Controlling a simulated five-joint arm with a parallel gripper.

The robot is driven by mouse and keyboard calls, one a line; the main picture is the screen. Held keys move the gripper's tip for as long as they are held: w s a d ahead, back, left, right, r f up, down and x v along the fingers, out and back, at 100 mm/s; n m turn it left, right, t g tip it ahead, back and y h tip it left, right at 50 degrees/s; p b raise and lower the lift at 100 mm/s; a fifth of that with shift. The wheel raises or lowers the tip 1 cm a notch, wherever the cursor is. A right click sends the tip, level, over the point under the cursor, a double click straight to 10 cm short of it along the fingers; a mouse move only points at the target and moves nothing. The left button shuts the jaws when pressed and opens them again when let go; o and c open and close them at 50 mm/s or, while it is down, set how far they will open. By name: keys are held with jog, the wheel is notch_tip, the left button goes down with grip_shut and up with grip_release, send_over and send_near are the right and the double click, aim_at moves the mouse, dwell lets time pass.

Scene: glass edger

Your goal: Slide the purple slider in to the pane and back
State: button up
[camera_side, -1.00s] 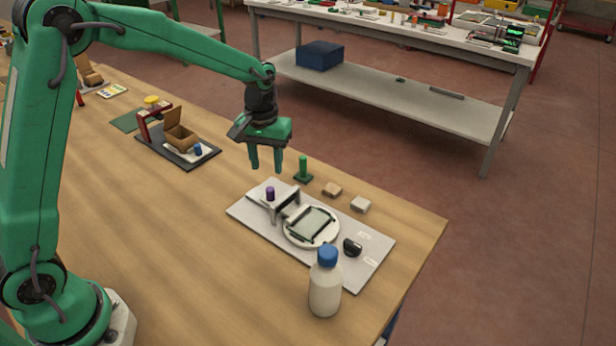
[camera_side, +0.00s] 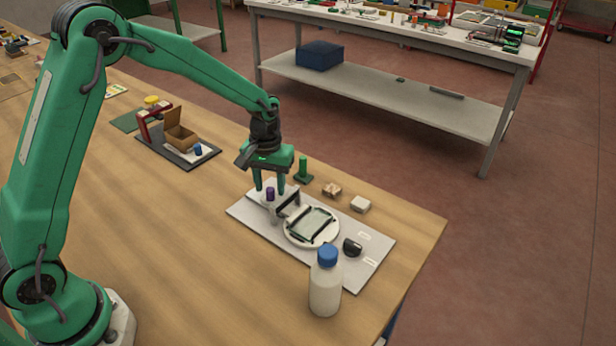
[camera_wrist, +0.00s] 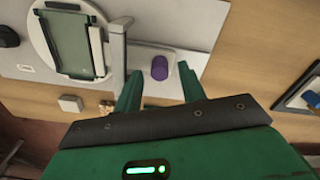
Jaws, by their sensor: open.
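The purple slider (camera_side: 270,194) is a short upright knob at the left end of the grey baseplate (camera_side: 345,274). It also shows in the wrist view (camera_wrist: 160,68), just beyond the fingertips and between their lines. The glass pane (camera_side: 312,222) lies in a round white holder (camera_side: 290,236) to the right, with a grey bracket (camera_side: 288,203) between it and the slider. My gripper (camera_side: 269,190) is open and empty, its fingers pointing down close to the slider. In the wrist view its two fingers (camera_wrist: 158,88) are apart. Whether a finger touches the knob cannot be told.
A white bottle with a blue cap (camera_side: 326,285) stands at the plate's front edge. A green post (camera_side: 303,169) and two small blocks (camera_side: 332,189) (camera_side: 360,204) stand behind the plate. A black knob (camera_side: 352,247) sits at its right.

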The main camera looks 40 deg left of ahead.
jog(key=shift+f, duration=0.85)
grip_shut()
jog(key=shift+a+r, duration=0.1)
jog(key=shift+a, duration=2.3)
grip_release()
jog(key=shift+d+r, duration=0.1)
notch_tip(320, 180, up, 8)
jog(key=shift+f, duration=0.2)
